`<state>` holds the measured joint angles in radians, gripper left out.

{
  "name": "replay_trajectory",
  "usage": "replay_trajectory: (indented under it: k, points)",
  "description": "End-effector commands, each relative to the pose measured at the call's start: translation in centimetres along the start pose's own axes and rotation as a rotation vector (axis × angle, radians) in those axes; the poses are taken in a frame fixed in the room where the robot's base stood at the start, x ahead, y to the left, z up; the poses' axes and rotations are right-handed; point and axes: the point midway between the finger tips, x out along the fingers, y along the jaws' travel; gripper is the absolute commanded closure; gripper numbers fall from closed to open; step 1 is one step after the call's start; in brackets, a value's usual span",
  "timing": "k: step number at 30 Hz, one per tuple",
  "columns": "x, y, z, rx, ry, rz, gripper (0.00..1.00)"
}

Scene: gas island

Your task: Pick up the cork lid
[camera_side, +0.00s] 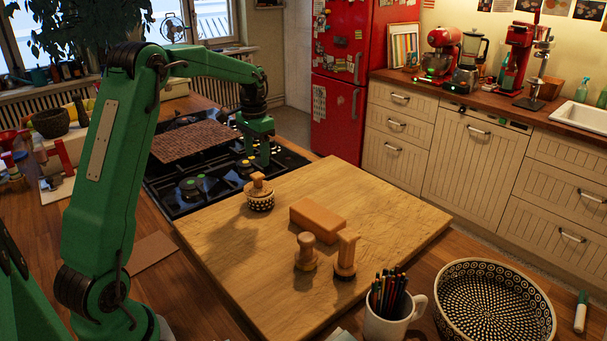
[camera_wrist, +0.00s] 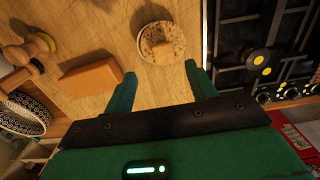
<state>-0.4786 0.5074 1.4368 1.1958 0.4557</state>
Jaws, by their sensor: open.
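The cork lid (camera_side: 258,185), round with a small knob, sits on a small dark patterned jar (camera_side: 260,202) near the back left part of the wooden board. In the wrist view the speckled cork lid (camera_wrist: 161,42) shows from above, with its blocky knob in the middle. My gripper (camera_side: 262,160) hangs just behind and above the lid, over the stove's edge. In the wrist view my gripper (camera_wrist: 160,70) is open and empty, with the lid ahead of and roughly in line with the gap between its green fingers. The jar is mostly hidden there under the lid.
A tan block (camera_side: 317,220) and two wooden stamp-like pieces (camera_side: 306,252) (camera_side: 346,255) stand on the board (camera_side: 400,225). A pencil mug (camera_side: 393,318) and a patterned bowl (camera_side: 495,305) are near the front. The black stove (camera_side: 205,190) lies behind the board.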

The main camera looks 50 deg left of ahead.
Motion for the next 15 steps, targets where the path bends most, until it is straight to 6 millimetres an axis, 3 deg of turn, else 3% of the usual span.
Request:
replay_trajectory:
  k: [8,15]
  points:
    - [0.5,-0.2,-0.1,0.0,-0.003,0.001,0.44]
    - [2.4,-0.2,0.0,0.0,-0.004,0.002,0.44]
